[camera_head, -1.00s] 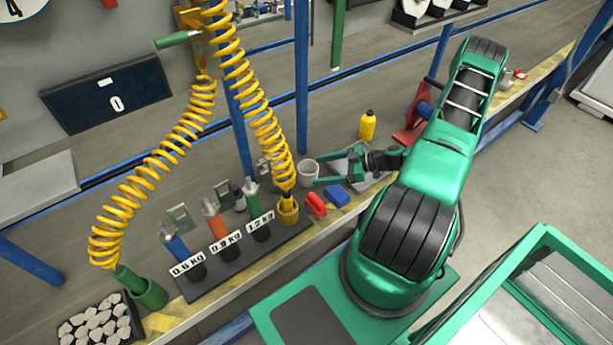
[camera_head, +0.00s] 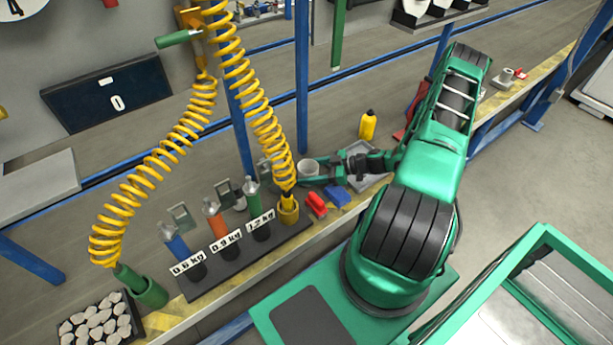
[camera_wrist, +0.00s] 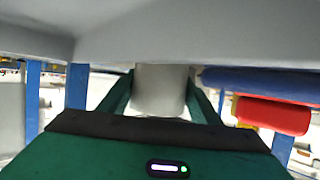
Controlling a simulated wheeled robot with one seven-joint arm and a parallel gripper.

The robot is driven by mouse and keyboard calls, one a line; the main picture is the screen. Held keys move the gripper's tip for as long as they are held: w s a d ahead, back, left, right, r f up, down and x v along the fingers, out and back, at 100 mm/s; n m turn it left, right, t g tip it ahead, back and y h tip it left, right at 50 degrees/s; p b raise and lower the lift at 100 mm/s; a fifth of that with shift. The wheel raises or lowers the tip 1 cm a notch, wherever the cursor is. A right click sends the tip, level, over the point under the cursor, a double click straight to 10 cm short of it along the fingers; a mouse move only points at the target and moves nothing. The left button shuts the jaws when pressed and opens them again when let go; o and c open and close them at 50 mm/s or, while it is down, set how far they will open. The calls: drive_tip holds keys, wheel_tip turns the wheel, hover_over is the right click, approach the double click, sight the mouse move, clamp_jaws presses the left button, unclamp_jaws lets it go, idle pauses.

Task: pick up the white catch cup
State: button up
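The white catch cup (camera_head: 308,168) stands upright on the bench, just right of the yellow coiled hose. My gripper (camera_head: 313,171) has come in from the right at cup height, with its green fingers on either side of the cup. In the wrist view the cup (camera_wrist: 160,92) fills the space between the two fingers, close to both. The fingers look open around it; firm contact on both sides cannot be made out. The cup's base is partly hidden by the near finger.
A red object (camera_head: 316,204) and a blue block (camera_head: 338,195) lie in front of the cup. The dark weight rack (camera_head: 208,284) stands to the left.

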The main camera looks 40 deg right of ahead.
drive_tip(key=shift+r, duration=0.2)
wheel_tip(320, 180, up, 18)
drive_tip(key=shift+f, duration=0.2)
idle(0.6)
